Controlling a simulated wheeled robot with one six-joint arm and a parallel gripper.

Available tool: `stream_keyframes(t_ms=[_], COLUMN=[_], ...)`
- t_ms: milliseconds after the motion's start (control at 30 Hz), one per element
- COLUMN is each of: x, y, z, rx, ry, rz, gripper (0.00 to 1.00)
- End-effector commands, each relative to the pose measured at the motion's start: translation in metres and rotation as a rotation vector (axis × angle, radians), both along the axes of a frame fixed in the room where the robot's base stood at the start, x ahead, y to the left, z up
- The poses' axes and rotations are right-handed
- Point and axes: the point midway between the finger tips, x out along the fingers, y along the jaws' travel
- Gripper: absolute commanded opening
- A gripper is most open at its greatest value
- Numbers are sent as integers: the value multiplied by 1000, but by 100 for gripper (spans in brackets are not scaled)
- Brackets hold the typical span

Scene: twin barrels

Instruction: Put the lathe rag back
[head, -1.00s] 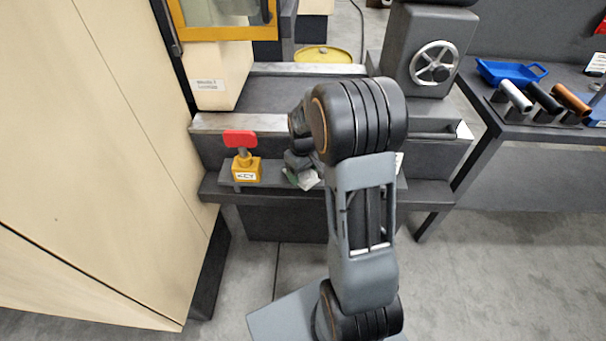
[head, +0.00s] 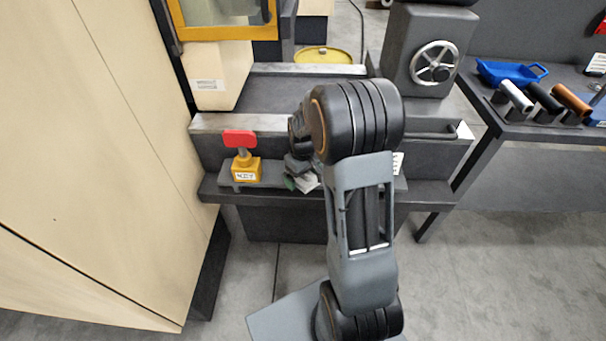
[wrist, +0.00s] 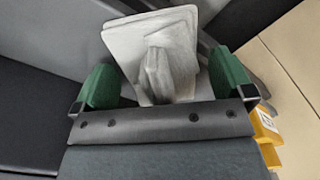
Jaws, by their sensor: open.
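The rag (wrist: 165,55) is a pale grey folded cloth with a raised pinched ridge in its middle. In the wrist view it lies between the two green fingers of my gripper (wrist: 164,78), with a gap on each side. My gripper is open and not closed on it. In the head view the rag (head: 308,183) shows only as a small pale patch beside my gripper (head: 297,178), at the lathe's front ledge. My arm hides most of the rag and the gripper there.
A yellow key holder (head: 247,170) with a red-handled key (head: 240,139) stands left of my gripper on the ledge (head: 270,197). A beige cabinet (head: 90,150) fills the left. A handwheel (head: 435,64) is at the back right. A side bench holds a blue tray (head: 508,72).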

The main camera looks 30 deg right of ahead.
Motion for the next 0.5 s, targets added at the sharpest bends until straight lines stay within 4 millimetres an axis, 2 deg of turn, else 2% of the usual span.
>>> stream_keyframes(t_ms=[167, 500], x=[1, 1], y=[0, 0], z=[15, 81], rx=[-1, -1], ry=[-3, -4], rz=[0, 0], gripper=[99, 99])
